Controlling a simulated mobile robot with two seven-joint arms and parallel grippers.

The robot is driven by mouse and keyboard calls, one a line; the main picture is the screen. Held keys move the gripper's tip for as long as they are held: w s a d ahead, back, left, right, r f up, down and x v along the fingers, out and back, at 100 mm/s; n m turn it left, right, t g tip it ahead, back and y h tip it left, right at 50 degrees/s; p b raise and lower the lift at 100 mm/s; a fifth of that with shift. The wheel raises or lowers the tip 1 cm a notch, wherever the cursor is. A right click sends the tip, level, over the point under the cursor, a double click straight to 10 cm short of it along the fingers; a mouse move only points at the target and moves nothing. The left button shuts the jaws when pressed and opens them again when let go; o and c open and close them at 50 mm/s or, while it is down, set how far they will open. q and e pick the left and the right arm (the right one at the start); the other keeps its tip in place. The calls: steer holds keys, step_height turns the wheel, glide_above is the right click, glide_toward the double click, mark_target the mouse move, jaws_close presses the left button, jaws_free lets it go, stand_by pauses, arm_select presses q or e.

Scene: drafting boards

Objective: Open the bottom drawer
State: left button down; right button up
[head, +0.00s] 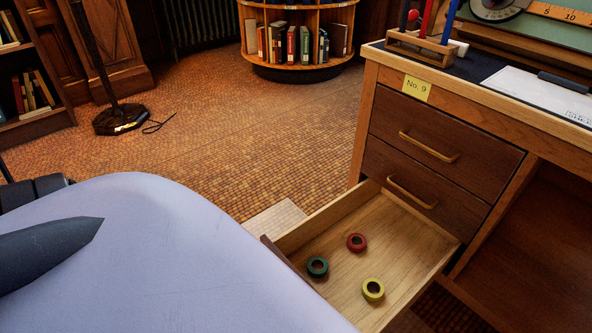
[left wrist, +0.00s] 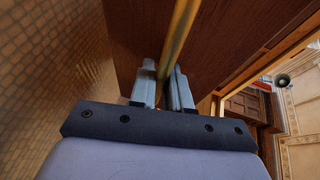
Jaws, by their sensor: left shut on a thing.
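The bottom drawer (head: 405,250) of the wooden desk is pulled far out, and its pale inside shows in the head view. A green ring (head: 317,267), a red ring (head: 356,242) and a yellow ring (head: 373,290) lie apart on its floor. In the left wrist view my left gripper (left wrist: 165,70) is shut on the brass handle (left wrist: 182,35) of the dark drawer front (left wrist: 130,40). In the head view my pale arm hides this grip and most of the drawer front.
Two closed drawers with brass handles, the upper (head: 445,145) and middle (head: 425,188), sit above the open one. A yellow label (head: 416,88) reads "No. 9". A lamp base (head: 120,118) and a round bookcase (head: 300,68) stand behind. The tiled floor (head: 235,140) between is clear.

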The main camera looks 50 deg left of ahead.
arm_select(q)
steer(key=shift+s, duration=0.15)
arm_select(e)
steer(key=shift+s, duration=0.1)
arm_select(q)
steer(key=c, duration=1.4)
jaws_free()
steer(key=shift+c, duration=0.2)
steer(key=p+v, duration=0.1)
steer(key=v, duration=0.6)
steer(key=shift+p, duration=0.3)
arm_select(e)
steer(key=shift+a+g, duration=0.4)
steer(key=shift+a, duration=0.1)
arm_select(q)
steer(key=shift+s+a, duration=0.1)
steer(key=shift+s, duration=0.05)
